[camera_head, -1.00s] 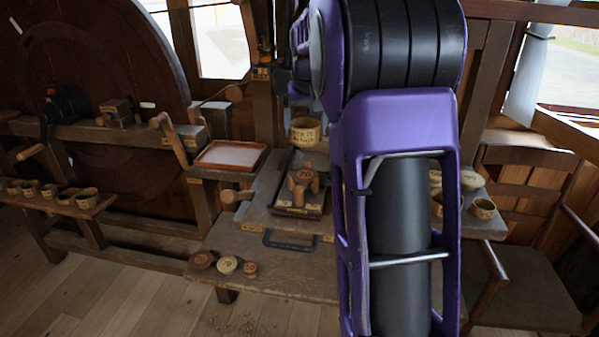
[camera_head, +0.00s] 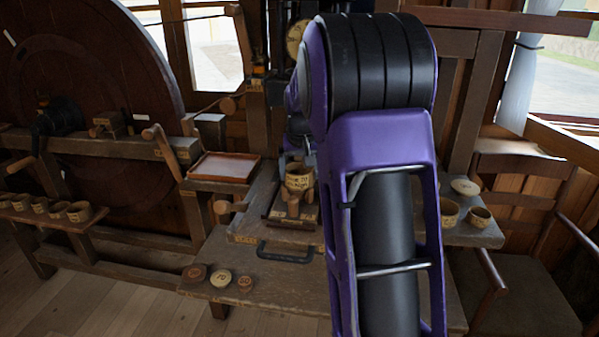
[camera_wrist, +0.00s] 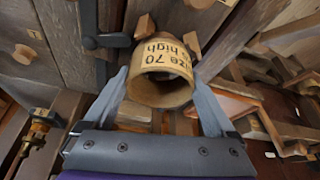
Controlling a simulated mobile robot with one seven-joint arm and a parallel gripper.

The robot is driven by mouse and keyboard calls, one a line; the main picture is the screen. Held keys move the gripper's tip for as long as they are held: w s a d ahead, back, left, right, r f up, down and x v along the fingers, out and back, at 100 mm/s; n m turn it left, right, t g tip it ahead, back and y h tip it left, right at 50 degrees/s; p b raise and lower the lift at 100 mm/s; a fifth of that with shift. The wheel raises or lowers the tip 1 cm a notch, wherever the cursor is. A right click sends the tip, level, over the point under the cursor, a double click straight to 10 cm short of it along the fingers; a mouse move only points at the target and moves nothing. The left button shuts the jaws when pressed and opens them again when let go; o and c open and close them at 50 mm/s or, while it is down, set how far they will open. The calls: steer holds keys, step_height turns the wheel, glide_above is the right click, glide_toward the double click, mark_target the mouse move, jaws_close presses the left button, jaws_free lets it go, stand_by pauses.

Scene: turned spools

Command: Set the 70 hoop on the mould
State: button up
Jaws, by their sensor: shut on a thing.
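The 70 hoop (camera_head: 299,181) is a pale wooden ring with dark lettering. In the wrist view the hoop (camera_wrist: 160,55) reads "size 70 high". My gripper (camera_wrist: 160,80) is shut on it, with one grey finger on each side. In the head view the hoop is upright at the mould (camera_head: 292,207), a wooden piece with stubby blocks on a dark board. Some block ends show around the hoop in the wrist view. I cannot tell whether the hoop touches the mould. My arm hides part of the bench to its right.
A tray with a pale sheet (camera_head: 225,167) stands left of the mould. A dark handle (camera_head: 285,253) is at the front.

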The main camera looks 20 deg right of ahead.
steer(key=shift+f, duration=0.2)
steer(key=o, duration=1)
steer(key=shift+r, duration=0.5)
steer(key=p+v, duration=0.1)
steer(key=v, duration=1)
steer(key=shift+s+a+r, duration=0.1)
steer(key=shift+r, duration=0.2)
steer(key=shift+f, duration=0.1)
